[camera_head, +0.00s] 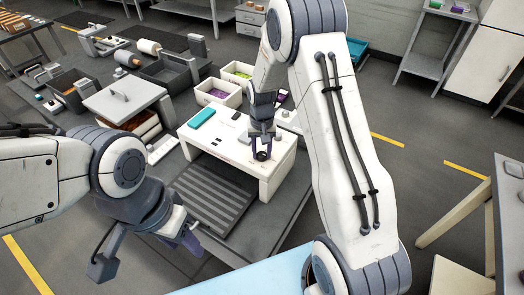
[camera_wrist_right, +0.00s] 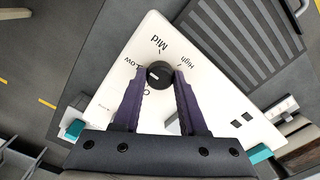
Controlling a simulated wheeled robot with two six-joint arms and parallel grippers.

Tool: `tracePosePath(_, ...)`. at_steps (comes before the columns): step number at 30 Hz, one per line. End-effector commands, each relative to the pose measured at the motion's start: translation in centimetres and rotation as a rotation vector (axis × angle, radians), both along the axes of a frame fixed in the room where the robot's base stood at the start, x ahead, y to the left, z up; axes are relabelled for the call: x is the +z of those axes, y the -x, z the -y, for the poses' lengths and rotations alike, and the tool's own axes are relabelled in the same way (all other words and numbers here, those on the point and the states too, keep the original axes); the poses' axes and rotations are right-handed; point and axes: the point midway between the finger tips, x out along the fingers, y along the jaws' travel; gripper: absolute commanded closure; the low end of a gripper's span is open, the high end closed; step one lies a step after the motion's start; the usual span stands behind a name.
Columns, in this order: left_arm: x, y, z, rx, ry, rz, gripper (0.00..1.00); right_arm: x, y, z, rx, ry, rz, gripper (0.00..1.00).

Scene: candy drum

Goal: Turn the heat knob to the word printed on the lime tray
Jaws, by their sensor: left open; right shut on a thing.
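The black heat knob (camera_wrist_right: 159,75) sits on a white panel (camera_wrist_right: 125,85) printed Low, Mid and High; another word is mostly hidden by a finger. A white mark shows on the knob's left side in the right wrist view, roughly toward Low; I cannot tell its exact setting. My right gripper (camera_head: 262,138) is shut on the knob from above. My left gripper (camera_head: 147,252) is open and empty, low at the left front. A white bin with lime-green contents (camera_head: 238,71) stands behind the panel; I cannot tell if it is the lime tray, and no word is readable there.
A white bin with purple contents (camera_head: 218,92) stands in front of the green one. A teal block (camera_head: 202,117) lies on the white unit.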

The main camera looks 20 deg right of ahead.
Motion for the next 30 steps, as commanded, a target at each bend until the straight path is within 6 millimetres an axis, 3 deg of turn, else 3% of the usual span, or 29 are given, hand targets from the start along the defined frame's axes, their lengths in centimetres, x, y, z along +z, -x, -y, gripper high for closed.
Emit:
tracePosePath(18,0.13,0.0,0.0,0.0,0.0,0.0,0.5,0.15,-0.14,0.05,-0.571,0.0,0.004,1.0)
tracePosePath(30,0.15,0.0,0.0,0.0,0.0,0.0,0.5,0.16,-0.16,0.05,-0.809,0.0,0.006,1.0)
